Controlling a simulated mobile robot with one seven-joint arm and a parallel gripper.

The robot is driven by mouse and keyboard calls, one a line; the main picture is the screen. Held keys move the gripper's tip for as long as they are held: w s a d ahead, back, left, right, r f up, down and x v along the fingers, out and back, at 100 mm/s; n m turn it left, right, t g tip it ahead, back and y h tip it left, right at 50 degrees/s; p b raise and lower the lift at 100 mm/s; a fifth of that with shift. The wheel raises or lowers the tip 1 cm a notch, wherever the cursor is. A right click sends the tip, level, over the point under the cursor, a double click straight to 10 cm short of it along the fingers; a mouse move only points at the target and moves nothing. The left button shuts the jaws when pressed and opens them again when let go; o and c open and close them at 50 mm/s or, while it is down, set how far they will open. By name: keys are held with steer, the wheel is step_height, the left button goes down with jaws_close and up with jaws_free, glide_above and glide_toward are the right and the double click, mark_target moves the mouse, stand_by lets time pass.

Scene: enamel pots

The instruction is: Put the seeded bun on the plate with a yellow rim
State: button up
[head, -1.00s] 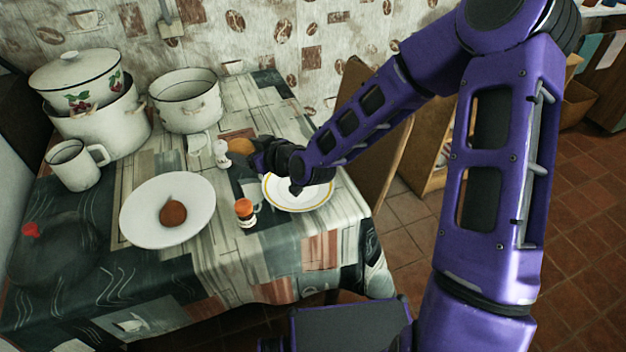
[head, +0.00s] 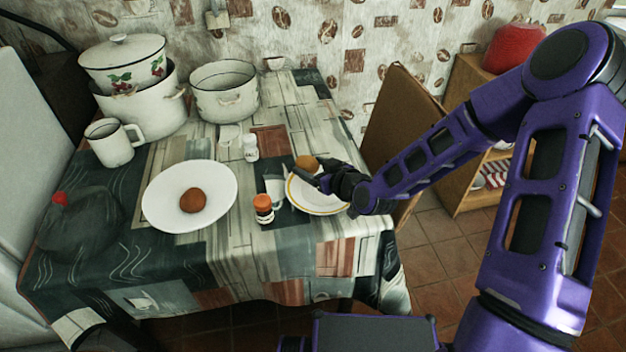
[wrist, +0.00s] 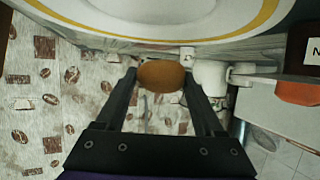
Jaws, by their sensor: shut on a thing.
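The plate with a yellow rim (head: 331,211) lies on the table near its right side; part of it is behind my gripper. My gripper (head: 316,171) is shut on a round golden-brown bun (head: 308,162), at the plate's far left edge in the head view. In the wrist view the bun (wrist: 161,76) sits between the two fingertips (wrist: 162,82), with the yellow-rimmed plate (wrist: 130,38) close beside it. The bun appears held above the table; seeds are too small to tell. A darker brown round bun (head: 193,200) lies on a plain white plate (head: 160,212) to the left.
An orange-capped shaker (head: 263,208) stands just left of the yellow-rimmed plate. A white shaker (head: 251,148) stands behind. White enamel pots (head: 225,95) and a mug (head: 110,145) are at the back left. A dark lid-like object (head: 80,222) with a red knob lies front left.

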mark_target(313, 189)
step_height(313, 189, down, 4)
steer(key=shift+r+b, duration=0.1)
steer(key=shift+b, duration=0.2)
steer(key=shift+s+d+f+b, duration=0.15)
steer(key=shift+s+f+b, duration=0.05)
steer(key=shift+f+b, duration=0.4)
steer(key=o, duration=1)
steer(key=shift+f, duration=0.2)
steer(key=shift+r, duration=0.15)
steer(key=shift+r+p, duration=0.55)
steer(key=shift+p, duration=0.15)
steer(key=v, duration=0.4)
steer(key=p+v, duration=0.1)
steer(key=v, duration=0.6)
steer(key=shift+s+d+r, duration=0.1)
steer(key=shift+d+r, duration=0.1)
steer(key=shift+r, duration=0.25)
